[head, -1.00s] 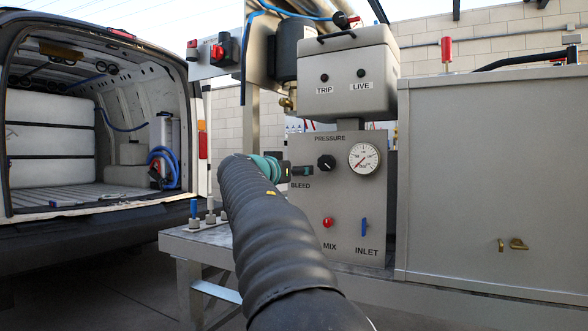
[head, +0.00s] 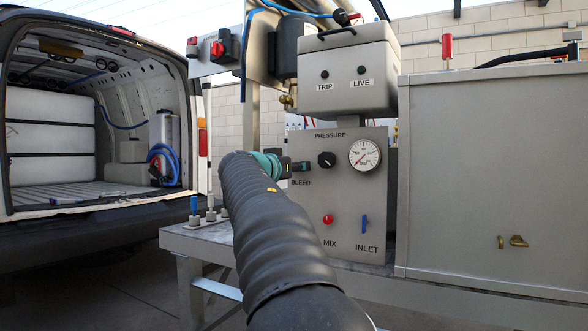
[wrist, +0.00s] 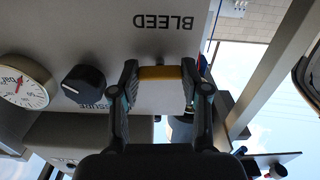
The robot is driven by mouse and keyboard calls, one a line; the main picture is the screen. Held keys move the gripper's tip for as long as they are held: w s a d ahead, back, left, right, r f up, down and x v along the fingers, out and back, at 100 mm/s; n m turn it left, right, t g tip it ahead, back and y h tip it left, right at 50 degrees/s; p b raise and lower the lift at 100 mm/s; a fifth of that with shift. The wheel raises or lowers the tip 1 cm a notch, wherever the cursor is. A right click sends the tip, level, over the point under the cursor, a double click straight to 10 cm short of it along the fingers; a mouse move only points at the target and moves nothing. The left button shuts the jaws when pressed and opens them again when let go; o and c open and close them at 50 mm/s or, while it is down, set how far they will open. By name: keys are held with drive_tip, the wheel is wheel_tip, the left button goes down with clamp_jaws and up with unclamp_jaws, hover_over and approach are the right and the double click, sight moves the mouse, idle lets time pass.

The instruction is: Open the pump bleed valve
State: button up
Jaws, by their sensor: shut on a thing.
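A yellow bleed valve handle (wrist: 160,72) sits beside the BLEED lettering on the grey pump panel (head: 350,205) in the wrist view. My gripper (wrist: 159,78) has a dark finger on each side of it and is shut on it. In the head view my gripper (head: 297,166) reaches the panel's left edge just above the BLEED label (head: 300,183). My arm and gripper hide the handle there. The wrist view is upside down.
A black pressure knob (head: 327,160) and a round gauge (head: 364,155) are just right of my gripper. A red MIX button (head: 328,219) and a blue INLET lever (head: 364,224) are lower. A grey TRIP/LIVE box (head: 347,75) stands above. A van (head: 90,225) is at left.

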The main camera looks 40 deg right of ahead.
drive_tip(key=shift+f+n+p, duration=0.1)
drive_tip(key=shift+n+p, duration=1.3)
drive_tip(key=shift+n, duration=7.1)
drive_tip(key=o, duration=1.1)
drive_tip(key=shift+o, duration=0.2)
drive_tip(key=v, duration=1.2)
